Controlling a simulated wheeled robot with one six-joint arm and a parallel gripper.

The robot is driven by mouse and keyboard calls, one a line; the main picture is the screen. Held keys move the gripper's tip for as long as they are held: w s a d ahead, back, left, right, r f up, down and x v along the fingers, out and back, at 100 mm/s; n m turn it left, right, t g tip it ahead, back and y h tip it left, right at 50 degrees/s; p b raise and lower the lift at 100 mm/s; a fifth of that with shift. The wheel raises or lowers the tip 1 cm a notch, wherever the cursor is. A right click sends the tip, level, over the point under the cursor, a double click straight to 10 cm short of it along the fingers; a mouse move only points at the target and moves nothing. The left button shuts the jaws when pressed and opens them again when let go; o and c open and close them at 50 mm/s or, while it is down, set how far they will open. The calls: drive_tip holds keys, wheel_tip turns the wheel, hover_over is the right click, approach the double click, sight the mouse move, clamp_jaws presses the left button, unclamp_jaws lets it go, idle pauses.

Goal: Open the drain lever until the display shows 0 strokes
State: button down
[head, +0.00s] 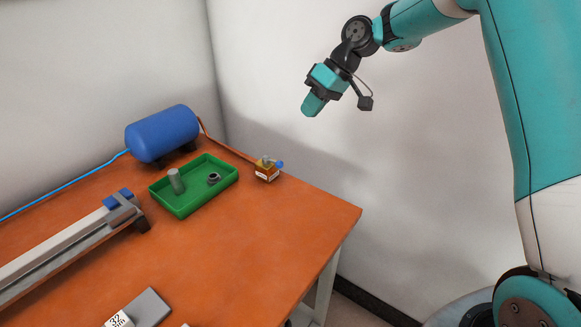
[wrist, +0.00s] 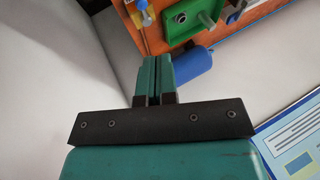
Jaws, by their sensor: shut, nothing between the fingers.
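A small brass-coloured valve block (head: 266,175) with a blue lever end (head: 280,164) sits near the table's back right edge, right of the green tray. In the wrist view a small part that looks like this valve (wrist: 143,12) shows at the top, too small to read its lever angle. My gripper (head: 312,104) is up in the air to the right of and above the valve, apart from it. In the wrist view its two teal fingers (wrist: 158,62) are together with nothing between them. I cannot make out a stroke display in either view.
The green tray (head: 183,209) holds a grey cylinder (head: 176,181) and a dark ring (head: 214,179). A blue tank (head: 162,134) stands behind it. A long grey rail (head: 65,244) and a block marked 32 (head: 119,320) are on the orange table (head: 240,262). Air around my gripper is clear.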

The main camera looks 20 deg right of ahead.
sight(273, 161)
drive_tip(key=w+d+f+b, duration=0.1)
drive_tip(key=w+d+f, duration=0.3)
drive_tip(key=d+f, duration=0.1)
drive_tip(key=shift+w+d+f, duration=0.2)
drive_tip(key=shift+f, duration=0.45)
drive_tip(key=a+f, duration=0.4)
drive_tip(key=a+f+p, duration=0.1)
drive_tip(key=a+f, duration=0.3)
drive_tip(key=shift+s+a+f, duration=0.2)
drive_tip(key=shift+a, duration=0.15)
drive_tip(key=shift+s+a+f, duration=0.1)
drive_tip(key=shift+s+a, duration=0.05)
drive_tip(key=shift+a, duration=0.15)
